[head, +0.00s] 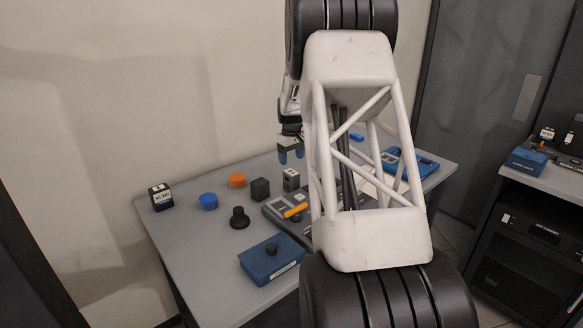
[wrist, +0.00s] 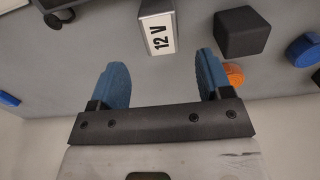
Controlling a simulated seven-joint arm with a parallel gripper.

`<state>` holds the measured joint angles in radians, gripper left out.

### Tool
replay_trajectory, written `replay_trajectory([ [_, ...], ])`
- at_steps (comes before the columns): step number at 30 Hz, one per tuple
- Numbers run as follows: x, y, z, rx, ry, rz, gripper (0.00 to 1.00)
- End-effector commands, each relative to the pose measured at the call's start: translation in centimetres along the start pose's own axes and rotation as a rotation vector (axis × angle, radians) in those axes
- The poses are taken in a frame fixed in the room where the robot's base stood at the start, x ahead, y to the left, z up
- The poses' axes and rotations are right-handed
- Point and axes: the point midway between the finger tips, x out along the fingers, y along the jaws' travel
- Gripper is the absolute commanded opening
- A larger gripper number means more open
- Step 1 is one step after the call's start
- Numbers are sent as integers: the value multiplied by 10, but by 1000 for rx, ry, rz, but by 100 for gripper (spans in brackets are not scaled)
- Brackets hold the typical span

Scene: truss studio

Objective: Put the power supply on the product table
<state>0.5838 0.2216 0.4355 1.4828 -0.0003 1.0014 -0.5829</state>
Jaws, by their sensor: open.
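A grey block labelled "12 V" (wrist: 157,30), which looks like the power supply, stands on the grey table; it also shows in the head view (head: 291,180). My gripper (head: 291,154) is open and empty, above and behind this block in the head view. In the wrist view my gripper (wrist: 162,62) has its blue fingers spread, with the block ahead between their lines and no contact visible. No label marks a product table; the only other table-like surface is a grey-topped cabinet (head: 545,178) at the right.
Close to the block are a black cube (head: 260,188) and an orange disc (head: 237,180). A blue disc (head: 208,201), black knob (head: 239,218), labelled black box (head: 160,197) and blue case (head: 271,261) stand further left and front. My arm hides the table's middle right.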

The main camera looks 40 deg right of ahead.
Motion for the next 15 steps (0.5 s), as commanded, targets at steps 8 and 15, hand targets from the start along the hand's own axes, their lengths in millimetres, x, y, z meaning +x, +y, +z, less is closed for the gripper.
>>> replay_trajectory([
  [8,-27,0,0,0,1,0,72],
  [15,-30,0,0,0,0,0,72],
])
